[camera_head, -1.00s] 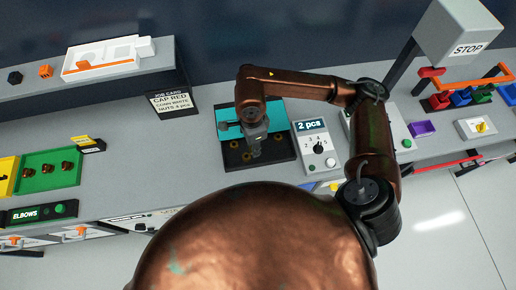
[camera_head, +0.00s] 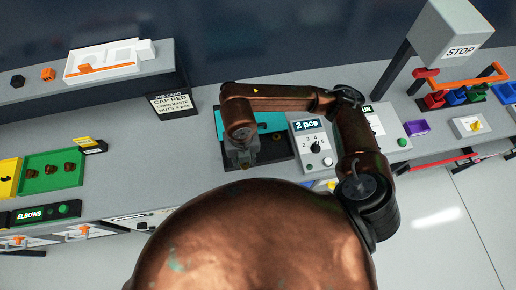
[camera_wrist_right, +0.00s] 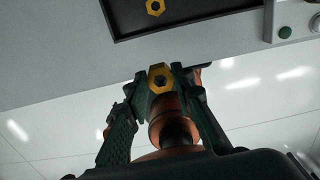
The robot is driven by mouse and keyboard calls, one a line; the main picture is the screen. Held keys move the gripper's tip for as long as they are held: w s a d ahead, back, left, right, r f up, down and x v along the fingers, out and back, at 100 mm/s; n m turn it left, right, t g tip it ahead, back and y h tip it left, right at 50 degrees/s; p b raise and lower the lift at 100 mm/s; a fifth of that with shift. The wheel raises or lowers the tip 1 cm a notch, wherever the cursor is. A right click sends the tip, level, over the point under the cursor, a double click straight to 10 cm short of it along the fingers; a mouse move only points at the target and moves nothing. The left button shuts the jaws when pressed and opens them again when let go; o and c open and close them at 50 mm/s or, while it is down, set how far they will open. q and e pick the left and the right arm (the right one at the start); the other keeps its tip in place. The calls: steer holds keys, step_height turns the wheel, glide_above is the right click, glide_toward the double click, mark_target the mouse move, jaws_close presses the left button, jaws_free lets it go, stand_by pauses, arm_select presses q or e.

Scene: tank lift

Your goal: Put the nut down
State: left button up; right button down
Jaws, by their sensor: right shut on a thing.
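My right gripper (camera_wrist_right: 162,80) is shut on a yellow hexagonal nut (camera_wrist_right: 160,77) in the right wrist view. Behind the held nut I see the bench's front edge and the pale floor. In the head view the right gripper (camera_head: 244,158) points down near the front edge of the black and teal tray (camera_head: 281,149); arm and gripper cover much of the tray. Another yellow nut (camera_wrist_right: 155,6) lies on the dark tray surface at the top of the right wrist view. My left gripper is not in view.
A counter box reading "2 pcs" (camera_head: 311,126) stands just right of the tray. A job card (camera_head: 173,104) is at the tray's left. A green tray (camera_head: 52,171) with several brown parts lies at far left. Bare grey bench (camera_head: 140,160) lies between.

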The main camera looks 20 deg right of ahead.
steer(key=w+d+f+p, duration=0.2)
steer(key=w+d+f, duration=0.15)
steer(key=d, duration=0.45)
glide_above(270, 153)
steer(key=a, duration=0.1)
steer(key=f, duration=0.5)
steer(key=shift+s, duration=0.3)
steer(key=shift+w+d+f, duration=0.1)
steer(key=shift+d+f, duration=0.1)
steer(key=shift+f, duration=0.15)
steer(key=f, duration=0.1)
steer(key=f+p, duration=0.1)
steer(key=f, duration=0.1)
steer(key=shift+w+d+f+p, duration=0.1)
steer(key=shift+d+f+p, duration=0.2)
steer(key=shift+p, duration=0.05)
steer(key=shift+f, duration=0.1)
steer(key=shift+f+b, duration=0.15)
steer(key=shift+b, duration=0.15)
steer(key=c, duration=1.7)
jaws_free()
steer(key=shift+o, duration=0.2)
